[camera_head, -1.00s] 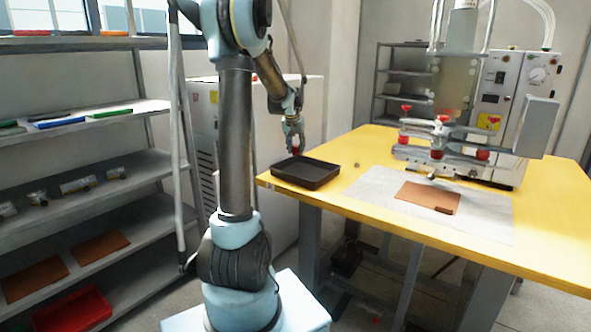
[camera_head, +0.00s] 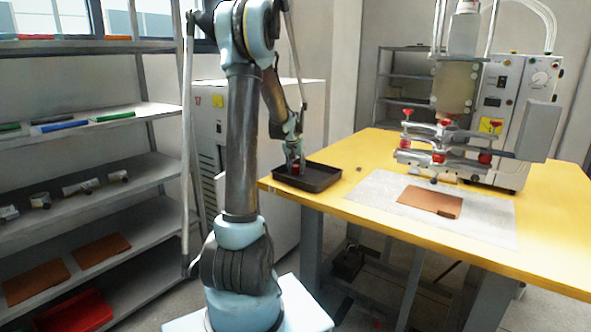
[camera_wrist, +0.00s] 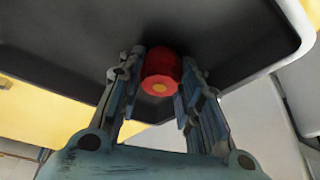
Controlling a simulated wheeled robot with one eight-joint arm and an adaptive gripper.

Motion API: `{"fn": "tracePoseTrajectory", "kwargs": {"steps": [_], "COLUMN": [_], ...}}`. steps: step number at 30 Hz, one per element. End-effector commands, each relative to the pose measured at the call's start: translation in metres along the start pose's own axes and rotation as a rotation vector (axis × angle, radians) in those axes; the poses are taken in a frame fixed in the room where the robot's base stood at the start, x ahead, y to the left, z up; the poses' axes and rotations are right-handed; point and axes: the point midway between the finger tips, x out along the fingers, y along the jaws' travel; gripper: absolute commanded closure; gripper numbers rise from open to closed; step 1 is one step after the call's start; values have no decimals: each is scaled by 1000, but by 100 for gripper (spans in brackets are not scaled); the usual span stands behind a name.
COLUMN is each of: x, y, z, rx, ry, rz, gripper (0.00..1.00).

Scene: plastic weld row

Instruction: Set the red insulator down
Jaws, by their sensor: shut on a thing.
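The red insulator (camera_wrist: 160,70) is a small red cylinder with a yellow-orange centre on its end. My gripper (camera_head: 295,168) is shut on it, one finger on each side, in the wrist view (camera_wrist: 158,85). The insulator also shows as a small red spot between the fingers in the head view (camera_head: 296,169). My gripper is down inside the black tray (camera_head: 325,180) at the table's left corner, near the tray's left part. The tray's dark floor (camera_wrist: 60,35) lies close behind the insulator. I cannot tell whether the insulator touches it.
The yellow table (camera_head: 385,145) bears a pale mat with a brown sheet (camera_head: 430,199) right of the tray. A welding machine (camera_head: 505,110) with red-knobbed clamps stands at the back right. A shelf rack (camera_head: 90,160) is at the left. The table between tray and mat is mostly clear.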

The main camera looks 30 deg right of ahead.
Motion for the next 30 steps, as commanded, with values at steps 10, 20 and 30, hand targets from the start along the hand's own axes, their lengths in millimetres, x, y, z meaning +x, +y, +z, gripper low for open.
{"fn": "tracePoseTrajectory", "kwargs": {"steps": [10,20,30], "x": [1,-12,-64], "y": [0,0,1], "z": [0,0,0], "rx": [0,0,1], "ry": [0,0,0], "rz": [0,0,1], "gripper": [47,47,47]}}
